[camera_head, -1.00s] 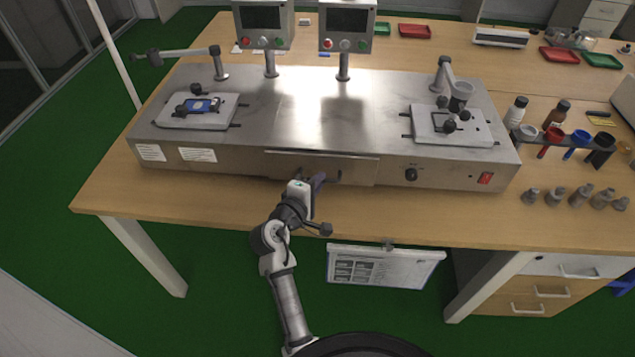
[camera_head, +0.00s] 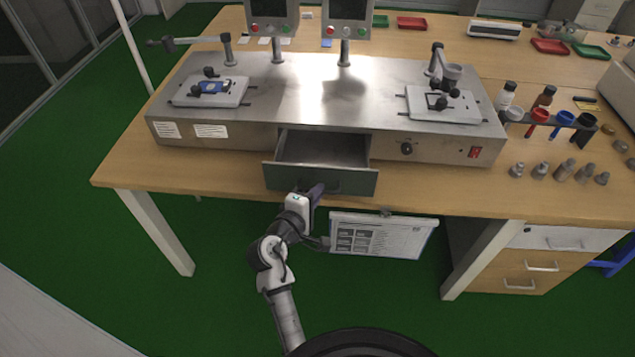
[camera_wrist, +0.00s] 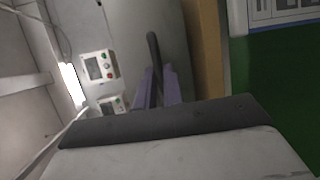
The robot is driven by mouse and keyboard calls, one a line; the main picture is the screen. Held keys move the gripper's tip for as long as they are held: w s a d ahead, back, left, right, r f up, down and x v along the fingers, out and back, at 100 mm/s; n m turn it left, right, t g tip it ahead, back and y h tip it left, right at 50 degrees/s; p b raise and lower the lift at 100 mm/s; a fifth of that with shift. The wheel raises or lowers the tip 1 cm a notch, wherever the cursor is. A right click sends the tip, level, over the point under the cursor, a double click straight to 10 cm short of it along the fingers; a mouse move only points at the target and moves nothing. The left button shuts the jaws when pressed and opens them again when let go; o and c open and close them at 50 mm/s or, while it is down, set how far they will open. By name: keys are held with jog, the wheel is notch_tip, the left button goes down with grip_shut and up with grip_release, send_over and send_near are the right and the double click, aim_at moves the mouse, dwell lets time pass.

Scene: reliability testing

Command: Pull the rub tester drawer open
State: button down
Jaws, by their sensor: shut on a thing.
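The rub tester (camera_head: 380,85) is a long metal machine on the wooden table. Its drawer (camera_head: 350,181) is pulled out at the front middle, and its empty-looking inside shows from above. My gripper (camera_head: 317,190) is at the drawer front in the head view. In the wrist view, the purple fingers of my gripper (camera_wrist: 157,88) are closed around the dark bar handle (camera_wrist: 152,45). Part of the handle sticks out past the fingers. In the head view my gripper hides the handle.
A clipboard sheet (camera_head: 382,236) hangs below the table edge, right of my arm. Bottles and coloured cups in a rack (camera_head: 550,121) stand at the right, with several small weights (camera_head: 563,170) in front. Table drawers (camera_head: 540,266) are at the lower right. The floor left of my arm is clear.

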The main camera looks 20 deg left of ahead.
jog(key=shift+s, duration=0.35)
jog(key=shift+d, duration=0.1)
jog(key=c, duration=1.5)
grip_release()
